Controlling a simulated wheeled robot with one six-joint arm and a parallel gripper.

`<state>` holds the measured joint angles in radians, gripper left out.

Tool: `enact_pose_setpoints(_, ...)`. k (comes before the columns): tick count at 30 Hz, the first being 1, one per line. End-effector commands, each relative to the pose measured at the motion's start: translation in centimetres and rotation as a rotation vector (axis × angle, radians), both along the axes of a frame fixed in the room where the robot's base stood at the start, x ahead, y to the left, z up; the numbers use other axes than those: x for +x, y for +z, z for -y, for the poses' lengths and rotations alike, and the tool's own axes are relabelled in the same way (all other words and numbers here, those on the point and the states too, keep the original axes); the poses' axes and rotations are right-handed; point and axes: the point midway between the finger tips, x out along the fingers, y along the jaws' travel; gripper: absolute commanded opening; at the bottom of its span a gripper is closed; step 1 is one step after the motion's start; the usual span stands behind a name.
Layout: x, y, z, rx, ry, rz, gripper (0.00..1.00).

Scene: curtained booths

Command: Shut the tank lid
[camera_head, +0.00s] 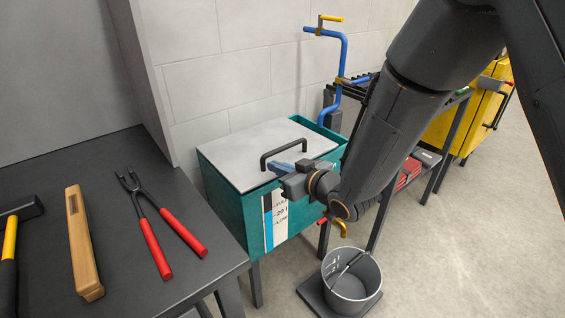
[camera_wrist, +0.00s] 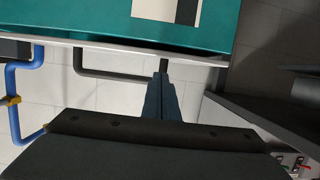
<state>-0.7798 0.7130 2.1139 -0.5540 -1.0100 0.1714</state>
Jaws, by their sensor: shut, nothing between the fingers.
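The teal tank (camera_head: 227,195) stands by the wall, with a level gauge label on its front. Its grey lid (camera_head: 235,155) lies nearly flat over the top, with a black bar handle (camera_head: 284,150) near the front edge. In the wrist view, a thin dark gap shows between the lid edge (camera_wrist: 110,42) and the tank (camera_wrist: 75,18). My gripper (camera_head: 278,166) is shut and empty, just over the lid beside the handle. In the wrist view, my fingertips (camera_wrist: 161,76) overlap one end of the handle (camera_wrist: 110,75); I cannot tell whether they touch it.
A blue pipe (camera_head: 341,75) rises behind the tank. A yellow cabinet (camera_head: 460,115) is at the right.

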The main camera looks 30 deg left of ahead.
Motion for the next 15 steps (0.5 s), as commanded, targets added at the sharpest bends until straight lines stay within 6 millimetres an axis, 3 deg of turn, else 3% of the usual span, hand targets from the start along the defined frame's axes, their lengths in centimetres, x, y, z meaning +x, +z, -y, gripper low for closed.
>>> enact_pose_setpoints(6,0.0,-1.5,0.0,0.001,0.0,0.0,0.0)
enact_pose_setpoints(15,0.0,-1.6,0.1,0.001,0.0,0.001,0.0)
